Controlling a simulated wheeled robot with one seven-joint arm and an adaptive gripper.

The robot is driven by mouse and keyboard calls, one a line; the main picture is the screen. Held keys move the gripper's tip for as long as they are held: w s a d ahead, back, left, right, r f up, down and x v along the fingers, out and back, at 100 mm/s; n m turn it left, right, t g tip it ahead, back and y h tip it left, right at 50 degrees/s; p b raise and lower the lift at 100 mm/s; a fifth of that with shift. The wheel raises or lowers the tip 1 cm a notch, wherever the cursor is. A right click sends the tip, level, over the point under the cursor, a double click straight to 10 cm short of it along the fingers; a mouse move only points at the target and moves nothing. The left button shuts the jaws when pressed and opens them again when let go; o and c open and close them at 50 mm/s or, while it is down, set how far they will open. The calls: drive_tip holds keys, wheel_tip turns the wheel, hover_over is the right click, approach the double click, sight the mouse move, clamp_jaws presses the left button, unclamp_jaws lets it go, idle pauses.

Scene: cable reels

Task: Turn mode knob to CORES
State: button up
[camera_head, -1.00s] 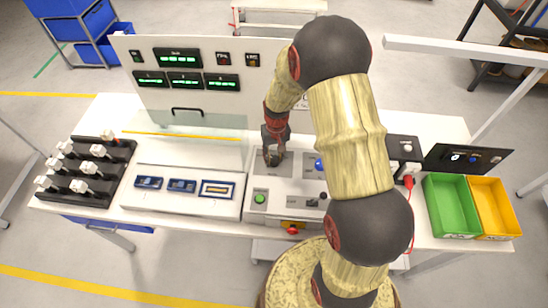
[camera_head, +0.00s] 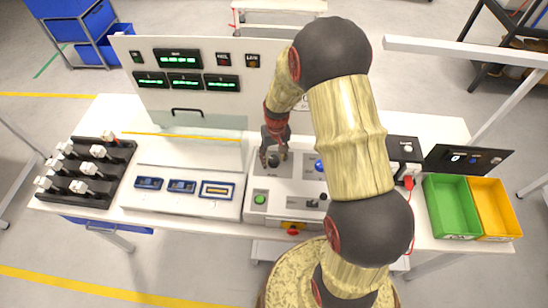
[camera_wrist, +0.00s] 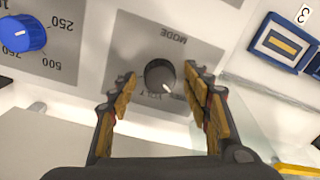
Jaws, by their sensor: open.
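The mode knob (camera_wrist: 159,74) is a dark round knob with a light pointer mark, on a grey panel lettered MODE, upside down in the wrist view. Its pointer faces the lower right in that view. The position lettering beside it is partly covered and too small to read. My gripper (camera_wrist: 160,92) is open, with one finger on each side of the knob and a gap on both sides.
A blue dial (camera_wrist: 22,34) with numbers sits beside the mode panel. A green button (camera_head: 260,199) and a red stop button (camera_head: 293,232) are nearer the front. Blue-framed sockets (camera_head: 182,186) lie to the left. Green (camera_head: 452,205) and yellow bins stand at the right.

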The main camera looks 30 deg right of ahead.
sight(276, 161)
wheel_tip(276, 161, up, 12)
drive_tip(key=shift+d, duration=0.2)
idle(0.4)
idle(0.5)
drive_tip(key=s+a+r+n+t+b, duration=0.1)
drive_tip(key=s+a+r+b, duration=0.3)
drive_tip(key=s, duration=0.7)
drive_tip(key=s+a+r+n+t+b, duration=0.1)
drive_tip(key=s+a+r+t+b, duration=0.3)
drive_tip(key=s+a+b, duration=0.3)
drive_tip(key=s+r+b, duration=0.1)
drive_tip(key=s+b, duration=0.1)
drive_tip(key=s, duration=0.1)
drive_tip(key=shift+s+r+t, duration=0.15)
drive_tip(key=shift+s+t, duration=0.15)
drive_tip(key=shift+s, duration=0.05)
